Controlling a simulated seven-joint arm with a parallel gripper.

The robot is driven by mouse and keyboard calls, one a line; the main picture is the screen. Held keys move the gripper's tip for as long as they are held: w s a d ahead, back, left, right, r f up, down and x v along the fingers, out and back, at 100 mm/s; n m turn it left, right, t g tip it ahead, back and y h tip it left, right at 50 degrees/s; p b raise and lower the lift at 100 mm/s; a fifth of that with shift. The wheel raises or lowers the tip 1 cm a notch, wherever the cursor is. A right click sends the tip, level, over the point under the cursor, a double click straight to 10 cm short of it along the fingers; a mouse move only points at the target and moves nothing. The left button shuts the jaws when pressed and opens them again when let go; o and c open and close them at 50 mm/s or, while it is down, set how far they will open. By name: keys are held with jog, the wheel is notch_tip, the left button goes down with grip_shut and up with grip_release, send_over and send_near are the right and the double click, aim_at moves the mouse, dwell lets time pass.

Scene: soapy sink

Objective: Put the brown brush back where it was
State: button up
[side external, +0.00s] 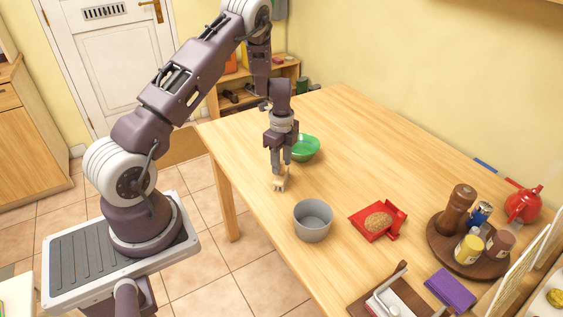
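I cannot pick out a brown brush with certainty. A brown, rough-looking oval thing (378,221) lies in a red, dustpan-like tray (398,229) on the table, and I cannot tell whether it is the brush. My gripper (280,184) points down over the table's left part, in front of a green bowl (306,148) and behind a grey pot (313,222). Its pale fingertips are low, near the table top. They are too small to show whether they are apart or hold something.
A round brown tray (440,246) with a pepper mill (457,209) and jars stands at the right, near a red teapot (524,204). A purple box (450,289) and an open wooden box (362,304) are at the front. The table's far middle is clear.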

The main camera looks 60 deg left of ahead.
notch_tip(320, 180, up, 14)
jog(key=f, duration=0.1)
jog(key=s+d+r+n+t, duration=0.1)
jog(key=s+d+r+n, duration=0.2)
jog(key=d+r, duration=0.35)
jog(key=s+d+r+n+t, duration=0.1)
jog(key=s+d+r+n, duration=0.1)
jog(key=d+r, duration=0.5)
jog(key=s+d+r+n+t, duration=0.1)
jog(key=s+d+n, duration=0.3)
jog(key=s, duration=0.5)
jog(key=s+d+r+n+t, duration=0.2)
jog(key=s+d+r+n, duration=0.2)
jog(key=s, duration=0.6)
jog(key=shift+s+d+r+n+t, duration=0.3)
jog(key=shift+d+r, duration=0.05)
jog(key=shift+d, duration=0.1)
